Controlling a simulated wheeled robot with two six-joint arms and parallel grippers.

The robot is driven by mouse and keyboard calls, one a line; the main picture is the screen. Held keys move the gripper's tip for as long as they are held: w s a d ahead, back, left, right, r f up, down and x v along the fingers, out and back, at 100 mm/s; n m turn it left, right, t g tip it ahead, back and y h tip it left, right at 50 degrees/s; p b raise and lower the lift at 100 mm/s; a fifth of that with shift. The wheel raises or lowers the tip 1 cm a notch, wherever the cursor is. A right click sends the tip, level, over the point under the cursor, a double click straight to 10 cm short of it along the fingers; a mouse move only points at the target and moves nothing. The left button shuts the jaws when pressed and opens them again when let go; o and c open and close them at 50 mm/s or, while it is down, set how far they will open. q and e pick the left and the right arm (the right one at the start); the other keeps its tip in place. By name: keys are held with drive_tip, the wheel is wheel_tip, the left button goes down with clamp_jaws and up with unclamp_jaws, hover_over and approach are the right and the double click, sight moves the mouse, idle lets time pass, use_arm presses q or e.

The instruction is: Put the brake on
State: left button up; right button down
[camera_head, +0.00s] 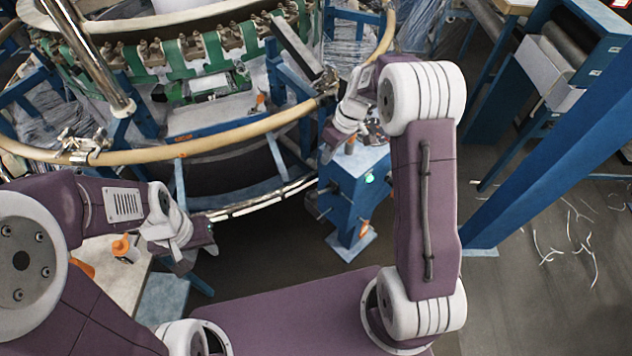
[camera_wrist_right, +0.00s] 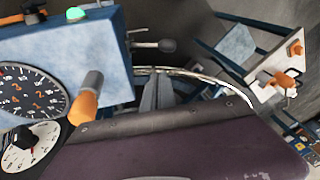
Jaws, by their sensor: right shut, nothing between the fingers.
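A blue control box (camera_head: 352,190) stands beside the round loom, and it fills the upper left of the right wrist view (camera_wrist_right: 112,60). An orange-and-grey handle (camera_wrist_right: 88,96) sticks out from it near two dials. A thin lever with a dark knob (camera_wrist_right: 168,46) projects from its side. I cannot tell which of these is the brake. My right gripper (camera_wrist_right: 158,92) is shut and empty, below the knobbed lever and right of the orange handle; no contact shows. In the head view its fingers (camera_head: 327,150) are partly hidden at the box's top. My left gripper (camera_head: 208,236) hangs at the lower left, its finger gap unclear.
The loom's curved tan rail (camera_head: 240,134) and metal lower ring (camera_head: 262,204) lie between my arms. A pale table (camera_head: 108,268) with an orange-topped item is by my left arm. A blue post (camera_head: 545,150) slants at the right. Floor right of the box is open, with scattered strands.

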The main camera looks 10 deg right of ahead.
approach(312, 191)
drive_tip(key=f, duration=0.1)
drive_tip(key=w+f, duration=0.1)
drive_tip(key=f, duration=0.1)
drive_tip(key=w+f, duration=0.1)
drive_tip(key=f, duration=0.1)
drive_tip(key=shift+a+f+p, duration=0.1)
drive_tip(key=shift+a+p, duration=0.25)
drive_tip(key=shift+a, duration=0.05)
drive_tip(key=shift+s+a+f, duration=0.15)
drive_tip(key=shift+s+f, duration=0.2)
drive_tip(key=shift+f, duration=0.2)
use_arm(q)
drive_tip(key=shift+r, duration=0.45)
drive_tip(key=shift+f, duration=0.1)
use_arm(e)
drive_tip(key=shift+f, duration=0.1)
